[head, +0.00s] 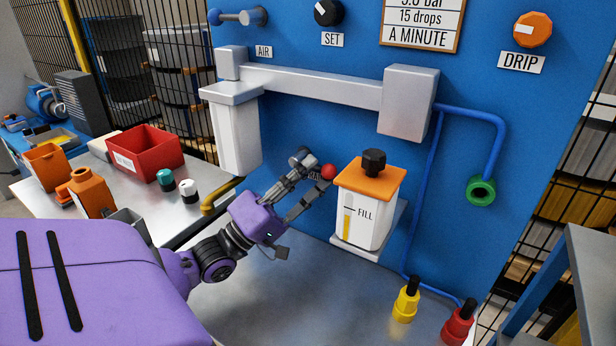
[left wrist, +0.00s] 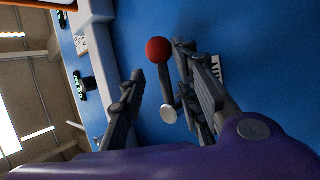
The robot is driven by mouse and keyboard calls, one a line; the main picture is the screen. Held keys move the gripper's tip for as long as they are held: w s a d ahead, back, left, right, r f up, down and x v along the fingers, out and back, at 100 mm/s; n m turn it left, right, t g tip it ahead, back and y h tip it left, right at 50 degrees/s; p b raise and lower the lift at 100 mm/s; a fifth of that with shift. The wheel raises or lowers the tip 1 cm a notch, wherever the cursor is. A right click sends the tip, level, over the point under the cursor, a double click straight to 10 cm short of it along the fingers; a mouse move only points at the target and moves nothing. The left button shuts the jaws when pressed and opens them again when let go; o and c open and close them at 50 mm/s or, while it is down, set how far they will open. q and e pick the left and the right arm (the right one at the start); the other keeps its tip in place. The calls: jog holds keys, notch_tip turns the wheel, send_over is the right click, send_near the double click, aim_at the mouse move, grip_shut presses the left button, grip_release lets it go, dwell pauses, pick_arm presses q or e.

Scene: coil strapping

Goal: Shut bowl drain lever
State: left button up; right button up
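The drain lever has a red ball knob (head: 328,171) and stands out from the blue panel, left of the orange-lidded FILL reservoir. In the left wrist view its red knob (left wrist: 158,50) sits on a grey rod running to a round pale pivot (left wrist: 168,115). My left gripper (head: 315,172) is open at the lever. Its fingers lie on either side of the knob and rod in the left wrist view (left wrist: 159,63), the right finger closer to it. I cannot tell whether either touches. The label behind is mostly hidden by the fingers. My right gripper is not in view.
The FILL reservoir (head: 366,212) stands just right of the knob. A white bowl housing (head: 236,135) hangs to the left, with a yellow pipe (head: 221,196) below. Yellow (head: 405,303) and red (head: 458,325) bottles stand on the grey bench at right. A red bin (head: 146,155) is at left.

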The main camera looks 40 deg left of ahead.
pick_arm(q)
jog(key=shift+a+f, duration=0.1)
jog(key=shift+a, duration=0.05)
jog(key=v, duration=0.7)
jog(key=shift+s, duration=0.25)
jog(key=shift+s+a+f, duration=0.1)
jog(key=shift+f, duration=0.05)
dwell(0.4)
